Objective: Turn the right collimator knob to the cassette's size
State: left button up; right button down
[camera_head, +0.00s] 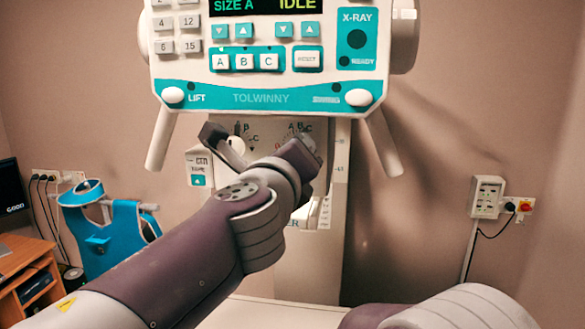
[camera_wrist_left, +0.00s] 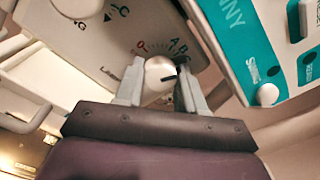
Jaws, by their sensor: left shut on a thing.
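The right collimator knob (camera_wrist_left: 158,72) is white and round with a dark pointer line. In the left wrist view it sits between the two fingers of my left gripper (camera_wrist_left: 160,80), which is shut on it. The pointer line points toward the right finger; A and B show on the dial just above, and the letter at the pointer is hard to read. In the head view my left gripper (camera_head: 303,152) covers most of this knob. The left collimator knob (camera_head: 236,146) stands free beside it. The display (camera_head: 265,5) reads SIZE A and IDLE. No cassette shows. My right gripper is out of view.
The control panel (camera_head: 265,98) with its buttons and two angled handles hangs just above my left gripper. A pale table surface (camera_head: 265,312) lies below. A blue apron-like item (camera_head: 110,235) hangs at left, and a wall box (camera_head: 487,197) is at right.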

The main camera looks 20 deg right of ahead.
pick_arm(q)
jog(key=shift+f+n+b, duration=0.1)
jog(key=shift+n+b, duration=2.25)
jog(key=shift+n, duration=1.75)
jog(key=o, duration=1)
jog(key=shift+o, duration=0.2)
jog(key=shift+s+a+f+b, duration=0.1)
jog(key=shift+s+a+b, duration=0.05)
jog(key=shift+s+b, duration=0.15)
jog(key=b+v, duration=0.5)
jog(key=v, duration=0.7)
